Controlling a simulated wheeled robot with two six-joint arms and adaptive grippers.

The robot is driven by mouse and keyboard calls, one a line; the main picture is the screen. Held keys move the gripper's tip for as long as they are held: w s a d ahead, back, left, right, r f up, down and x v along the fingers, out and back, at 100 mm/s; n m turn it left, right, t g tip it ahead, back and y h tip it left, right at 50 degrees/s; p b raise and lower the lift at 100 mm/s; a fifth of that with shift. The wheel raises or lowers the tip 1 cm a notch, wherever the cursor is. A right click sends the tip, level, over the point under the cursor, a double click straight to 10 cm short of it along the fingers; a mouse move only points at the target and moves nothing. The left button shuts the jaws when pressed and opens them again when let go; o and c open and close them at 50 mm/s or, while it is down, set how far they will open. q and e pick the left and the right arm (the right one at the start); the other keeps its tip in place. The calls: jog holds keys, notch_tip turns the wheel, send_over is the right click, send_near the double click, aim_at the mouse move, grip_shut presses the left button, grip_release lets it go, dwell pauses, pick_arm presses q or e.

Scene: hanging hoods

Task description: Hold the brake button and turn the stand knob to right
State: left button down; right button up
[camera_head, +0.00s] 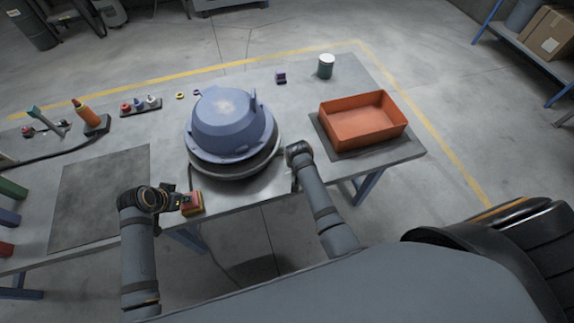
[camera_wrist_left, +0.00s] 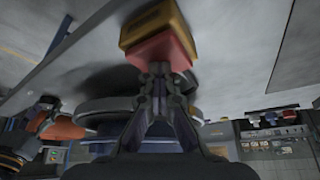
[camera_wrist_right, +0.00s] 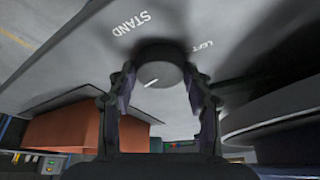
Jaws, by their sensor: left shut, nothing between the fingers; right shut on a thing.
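The brake button is a red block (camera_head: 190,200) on a yellow base (camera_head: 194,213) at the table's front edge. In the left wrist view, my left gripper (camera_wrist_left: 160,72) is shut and empty, its tips at the face of the red button (camera_wrist_left: 162,47); they appear to touch. The stand knob (camera_wrist_right: 163,65) is a dark round knob with a short white line, near the words STAND and LEFT, in the right wrist view. My right gripper (camera_wrist_right: 163,88) is shut on its sides. In the head view the knob is hidden behind my right wrist.
A blue hood (camera_head: 225,122) sits on a round grey stand (camera_head: 236,171) between my arms. An orange bin (camera_head: 362,137) is at the right on a dark mat. The left dark mat (camera_head: 95,200) is clear.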

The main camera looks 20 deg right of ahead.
jog(key=shift+d, duration=0.1)
jog(key=o, duration=1.2)
jog(key=shift+c, duration=0.2)
